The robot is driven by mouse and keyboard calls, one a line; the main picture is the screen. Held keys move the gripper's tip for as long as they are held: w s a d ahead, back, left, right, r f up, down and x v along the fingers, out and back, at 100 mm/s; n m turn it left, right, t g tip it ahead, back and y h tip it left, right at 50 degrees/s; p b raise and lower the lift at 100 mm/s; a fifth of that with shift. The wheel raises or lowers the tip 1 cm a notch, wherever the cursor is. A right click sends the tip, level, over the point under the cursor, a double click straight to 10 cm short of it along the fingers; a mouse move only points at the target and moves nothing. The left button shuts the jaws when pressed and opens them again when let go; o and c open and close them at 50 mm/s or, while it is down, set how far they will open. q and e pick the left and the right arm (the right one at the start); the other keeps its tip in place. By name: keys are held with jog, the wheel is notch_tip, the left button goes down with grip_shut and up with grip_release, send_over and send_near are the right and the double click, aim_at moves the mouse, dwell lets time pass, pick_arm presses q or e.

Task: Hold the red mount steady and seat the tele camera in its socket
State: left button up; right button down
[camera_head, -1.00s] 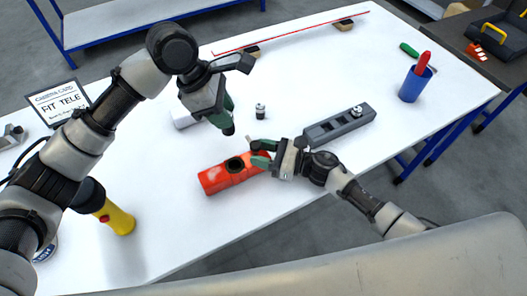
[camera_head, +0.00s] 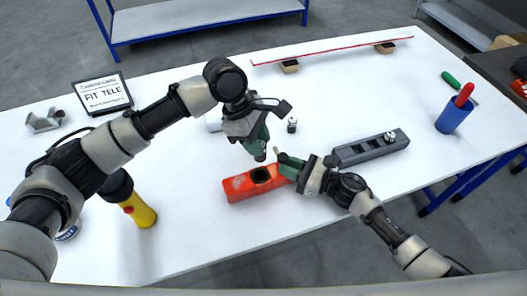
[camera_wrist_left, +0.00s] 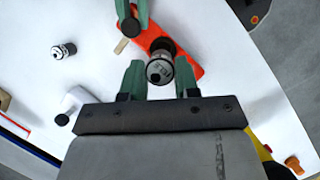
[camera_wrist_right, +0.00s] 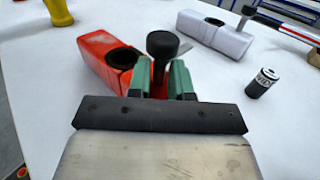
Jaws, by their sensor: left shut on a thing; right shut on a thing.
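My left gripper (camera_head: 258,146) is shut on the tele camera (camera_wrist_left: 158,70), a dark cylinder with a pale lettered ring. In the head view it hangs just above the round dark socket of the red mount (camera_head: 238,188), apart from it. In the left wrist view the camera covers part of the socket. The red mount lies on the table; it also shows in the right wrist view (camera_wrist_right: 96,62), its socket empty. My right gripper (camera_head: 284,158) is shut on a black-knobbed post (camera_wrist_right: 162,45) at the mount's end.
A second small camera (camera_head: 292,125) stands on the table, near a white mount (camera_wrist_right: 212,38). A grey mount (camera_head: 365,150) lies to the right. A yellow flashlight (camera_head: 143,214), a "FIT TELE" sign (camera_head: 103,95) and a blue cup (camera_head: 452,120) stand around.

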pick_arm(q)
notch_tip(320, 180, down, 11)
jog(key=shift+a+r, duration=0.1)
dwell(0.3)
jog(key=o, duration=1)
jog(key=shift+c, duration=0.2)
jog(key=v, duration=1.2)
